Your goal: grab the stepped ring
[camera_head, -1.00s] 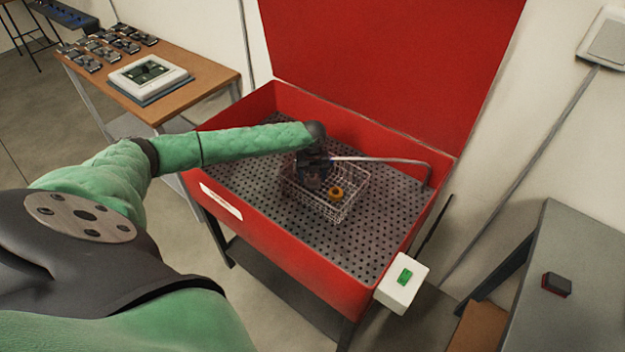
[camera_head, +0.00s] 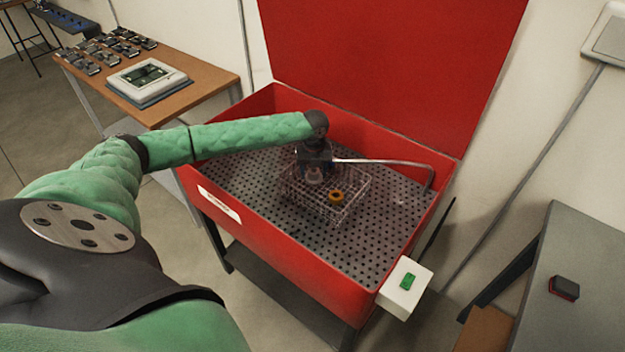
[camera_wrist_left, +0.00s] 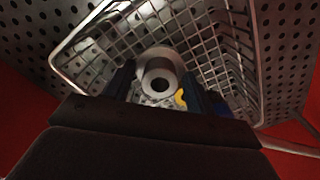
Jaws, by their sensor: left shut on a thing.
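The stepped ring is a pale grey ring with a dark centre hole (camera_wrist_left: 160,76); it also shows in the head view (camera_head: 314,176). My left gripper (camera_head: 314,168) points down over the wire basket (camera_head: 348,213) and is shut on this ring. In the left wrist view its two dark fingers (camera_wrist_left: 160,88) stand on either side of the ring. The ring is over the basket's left part; its exact height is hard to tell. An orange ring (camera_head: 336,196) lies in the basket to the right. My right gripper is not in view.
The basket stands on the perforated floor of a red wash tub (camera_head: 290,290) with a raised red lid (camera_head: 390,70). A metal spout (camera_head: 390,162) reaches in behind the basket. Wooden table (camera_head: 205,85) at left, grey bench (camera_head: 580,290) at right. The tub floor in front is clear.

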